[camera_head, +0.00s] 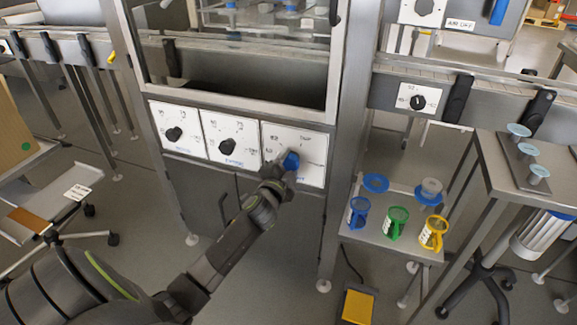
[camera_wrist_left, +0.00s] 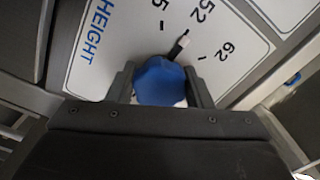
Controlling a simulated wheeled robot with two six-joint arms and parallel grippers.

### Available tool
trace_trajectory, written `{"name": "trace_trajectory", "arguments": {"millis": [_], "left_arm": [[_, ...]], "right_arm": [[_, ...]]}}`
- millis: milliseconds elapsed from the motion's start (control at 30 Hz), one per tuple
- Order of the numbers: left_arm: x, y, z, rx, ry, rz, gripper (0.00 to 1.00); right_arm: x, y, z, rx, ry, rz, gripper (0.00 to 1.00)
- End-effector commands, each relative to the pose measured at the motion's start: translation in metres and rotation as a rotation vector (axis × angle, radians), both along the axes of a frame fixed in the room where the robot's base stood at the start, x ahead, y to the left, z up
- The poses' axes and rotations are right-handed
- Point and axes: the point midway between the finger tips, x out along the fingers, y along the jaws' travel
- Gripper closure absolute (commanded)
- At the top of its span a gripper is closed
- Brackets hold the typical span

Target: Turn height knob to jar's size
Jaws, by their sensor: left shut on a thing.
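The height knob is blue (camera_head: 291,161) and sits on the rightmost white dial panel (camera_head: 312,145) of the machine front. My left gripper (camera_head: 282,168) is shut on it, and my forearm reaches up to it from the lower left. In the left wrist view the blue knob (camera_wrist_left: 160,82) is between the two dark fingers. The word HEIGHT and the numbers 52 and 62 show on the panel (camera_wrist_left: 120,40). The knob's pointer (camera_wrist_left: 181,44) points near the 52 mark. I cannot pick out a jar with certainty. My right gripper is not in view.
Two black knobs (camera_head: 174,134) (camera_head: 227,146) are on the panels to the left. A side table (camera_head: 372,240) holds blue (camera_head: 358,212), green (camera_head: 396,222) and yellow (camera_head: 433,232) handled cups. A yellow pedal (camera_head: 357,307) is on the floor. A steel machine post (camera_head: 343,150) stands right of the knob.

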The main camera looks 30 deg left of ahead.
Motion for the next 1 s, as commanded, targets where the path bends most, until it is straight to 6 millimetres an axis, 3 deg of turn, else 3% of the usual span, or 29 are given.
{"name": "trace_trajectory", "arguments": {"millis": [633, 667, 800, 1000], "left_arm": [[-0.0006, 0.0003, -0.0022, -0.051, -0.008, 0.002, 0.77], [-0.0006, 0.0004, -0.0022, -0.051, -0.008, 0.002, 0.51], [-0.0005, 0.0002, -0.0017, -0.049, -0.009, 0.002, 0.33], [-0.0002, 0.0000, -0.0009, -0.049, -0.010, 0.000, 0.32]], "right_arm": [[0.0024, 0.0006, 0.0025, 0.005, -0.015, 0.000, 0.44], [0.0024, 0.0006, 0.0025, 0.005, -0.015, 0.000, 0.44], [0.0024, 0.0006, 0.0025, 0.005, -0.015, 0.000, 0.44], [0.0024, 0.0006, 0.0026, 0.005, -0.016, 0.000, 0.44]]}}
